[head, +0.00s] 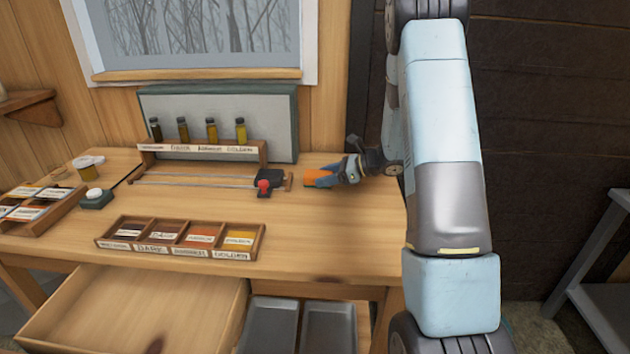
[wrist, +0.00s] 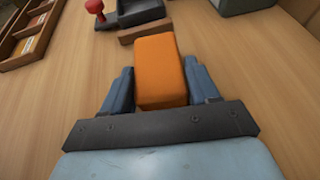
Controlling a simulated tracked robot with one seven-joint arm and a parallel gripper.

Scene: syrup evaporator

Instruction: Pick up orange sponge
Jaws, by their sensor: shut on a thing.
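The orange sponge (wrist: 160,68) is a rectangular block between the two blue fingers of my gripper (wrist: 160,88) in the wrist view. The fingers are shut on its long sides, and its far end sticks out past them. In the head view the orange sponge (head: 318,178) shows at the right part of the wooden table, with my gripper (head: 338,176) around its right end. It is at or just above the table top; I cannot tell whether it touches.
A dark slider with a red knob (head: 264,187) sits just left of the sponge, before a rack of syrup vials (head: 200,147). A labelled four-slot tray (head: 180,238) lies nearer the front. A drawer (head: 140,310) stands open below. The table front right is clear.

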